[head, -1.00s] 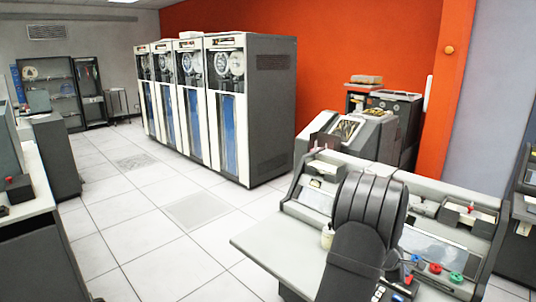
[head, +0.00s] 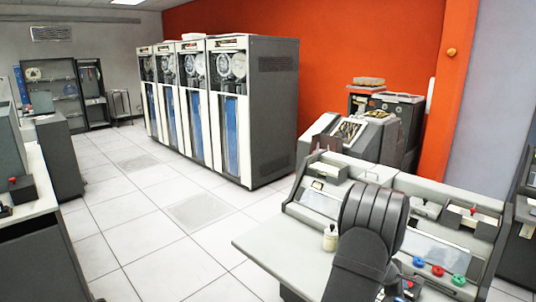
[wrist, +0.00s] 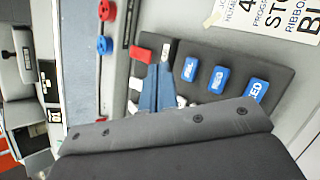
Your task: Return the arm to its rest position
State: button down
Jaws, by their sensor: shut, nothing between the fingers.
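My dark grey arm rises in front of the desk-like card machine (head: 285,250) in the head view and hides part of its middle. My gripper (wrist: 158,70) shows in the wrist view as two slim blue-grey fingers, pressed together with nothing between them. Its tips lie over a dark key panel (wrist: 215,100), near a red key (wrist: 140,54) and a white key. I cannot tell if they touch the panel.
Blue keys (wrist: 219,79) line the panel beside the fingers. Red, blue and green knobs (head: 437,271) sit right of my arm. A small cream bottle (head: 330,238) stands close on its left. Tall tape cabinets (head: 270,110) stand behind; the tiled floor (head: 130,210) at left is clear.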

jog(key=s+a+r+m+g+y, duration=0.1)
jog(key=a+r+m+y, duration=0.1)
jog(key=a+r, duration=0.2)
jog(key=s+a+r+m+g+y, duration=0.1)
jog(key=a+r, duration=0.3)
jog(key=r, duration=0.7)
jog(key=shift+a+r+m+y, duration=0.2)
jog(key=shift+a+m+y, duration=0.15)
jog(key=shift+m+y, duration=0.35)
dwell(0.7)
jog(key=shift+s, duration=0.1)
